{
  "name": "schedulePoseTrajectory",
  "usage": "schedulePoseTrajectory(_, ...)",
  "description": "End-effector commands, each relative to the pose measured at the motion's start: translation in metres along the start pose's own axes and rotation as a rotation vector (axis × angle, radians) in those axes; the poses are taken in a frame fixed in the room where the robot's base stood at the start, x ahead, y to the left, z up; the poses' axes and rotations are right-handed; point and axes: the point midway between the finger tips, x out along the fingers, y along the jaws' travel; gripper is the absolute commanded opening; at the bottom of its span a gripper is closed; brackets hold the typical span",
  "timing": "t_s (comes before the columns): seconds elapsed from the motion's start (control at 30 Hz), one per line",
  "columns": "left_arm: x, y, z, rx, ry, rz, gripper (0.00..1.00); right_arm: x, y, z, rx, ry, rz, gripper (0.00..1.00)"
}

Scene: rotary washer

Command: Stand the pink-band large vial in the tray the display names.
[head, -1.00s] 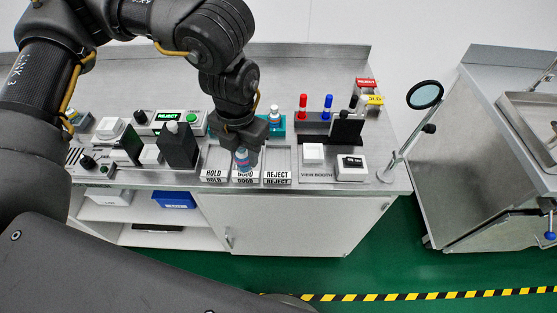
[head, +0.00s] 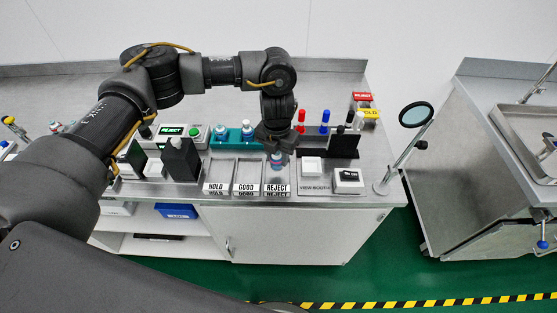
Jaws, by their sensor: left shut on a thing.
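My left gripper (head: 276,150) is shut on a vial (head: 277,162) with a blue-grey body, held upright at the REJECT tray (head: 277,189). The display (head: 172,131) reads REJECT in green. My right gripper is not in view.
A teal rack (head: 232,140) with white-capped vials stands behind the trays. Red and blue markers (head: 325,120), a dark view-booth panel (head: 343,144) and a magnifier on a stand (head: 416,114) are to the right. A black block (head: 181,160) stands left of the trays.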

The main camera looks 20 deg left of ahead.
Motion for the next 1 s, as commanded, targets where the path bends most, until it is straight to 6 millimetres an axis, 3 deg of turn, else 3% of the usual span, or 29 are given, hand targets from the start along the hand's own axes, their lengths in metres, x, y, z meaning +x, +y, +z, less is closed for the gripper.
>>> schedulePoseTrajectory(0.17, 0.003, -0.001, 0.002, 0.001, 0.000, 0.000, 0.08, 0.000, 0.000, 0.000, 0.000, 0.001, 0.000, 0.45)
schedulePoseTrajectory(0.5, 0.036, -0.001, 0.004, 0.000, 0.002, 0.000, 0.08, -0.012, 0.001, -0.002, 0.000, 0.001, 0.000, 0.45)
schedulePoseTrajectory(0.87, 0.041, -0.001, 0.005, 0.001, 0.000, 0.001, 0.08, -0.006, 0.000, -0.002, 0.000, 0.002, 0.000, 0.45)
schedulePoseTrajectory(0.9, 0.041, -0.001, 0.005, 0.001, 0.000, 0.001, 0.36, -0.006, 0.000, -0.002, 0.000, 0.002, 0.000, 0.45)
schedulePoseTrajectory(1.0, 0.040, -0.001, 0.005, 0.001, 0.000, 0.001, 0.49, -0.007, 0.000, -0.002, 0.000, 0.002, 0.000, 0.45)
